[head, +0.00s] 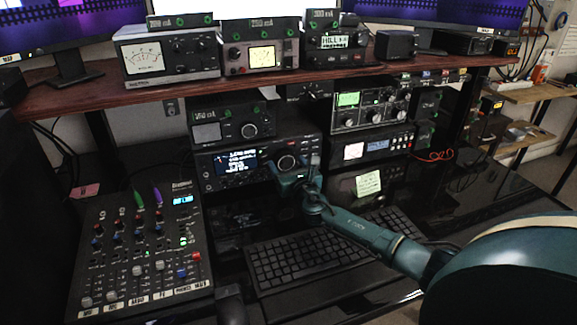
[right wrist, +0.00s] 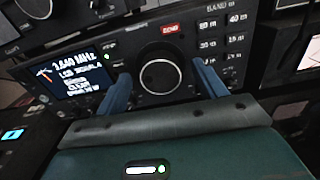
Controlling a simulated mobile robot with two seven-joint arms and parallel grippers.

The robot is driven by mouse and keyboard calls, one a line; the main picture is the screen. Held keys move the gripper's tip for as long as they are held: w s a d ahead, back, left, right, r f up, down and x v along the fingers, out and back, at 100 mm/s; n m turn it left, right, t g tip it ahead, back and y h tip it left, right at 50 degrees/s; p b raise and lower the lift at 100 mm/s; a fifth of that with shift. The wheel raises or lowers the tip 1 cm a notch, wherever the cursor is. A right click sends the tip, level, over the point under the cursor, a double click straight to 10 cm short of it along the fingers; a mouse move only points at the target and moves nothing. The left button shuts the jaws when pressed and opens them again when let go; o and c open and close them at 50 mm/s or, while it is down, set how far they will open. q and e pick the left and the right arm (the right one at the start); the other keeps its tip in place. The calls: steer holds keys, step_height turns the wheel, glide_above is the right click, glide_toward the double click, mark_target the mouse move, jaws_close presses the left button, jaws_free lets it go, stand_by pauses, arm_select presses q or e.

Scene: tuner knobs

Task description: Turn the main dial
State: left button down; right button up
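The main dial (head: 287,162) is a large round black knob on the front of a black radio, right of its lit frequency screen (head: 238,162). It also shows in the right wrist view (right wrist: 161,75), with the screen (right wrist: 78,75) to its left. My right gripper (head: 290,172) is in front of the radio. In the right wrist view its two blue fingers (right wrist: 162,90) are spread apart on either side of the dial. No finger visibly touches it; the exact depth of the fingertips is hard to tell. My left gripper is not in view.
A keyboard (head: 300,260) lies on the desk below the radio. A mixer (head: 140,250) with knobs and sliders stands at the left. Another radio (head: 228,125) sits on top, and more equipment (head: 372,148) stands at the right. A wooden shelf (head: 90,84) runs above.

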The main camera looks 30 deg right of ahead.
steer(key=c, duration=0.9)
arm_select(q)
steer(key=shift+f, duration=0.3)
arm_select(e)
steer(key=shift+c, duration=0.2)
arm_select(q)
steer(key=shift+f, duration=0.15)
arm_select(e)
steer(key=shift+m, duration=0.4)
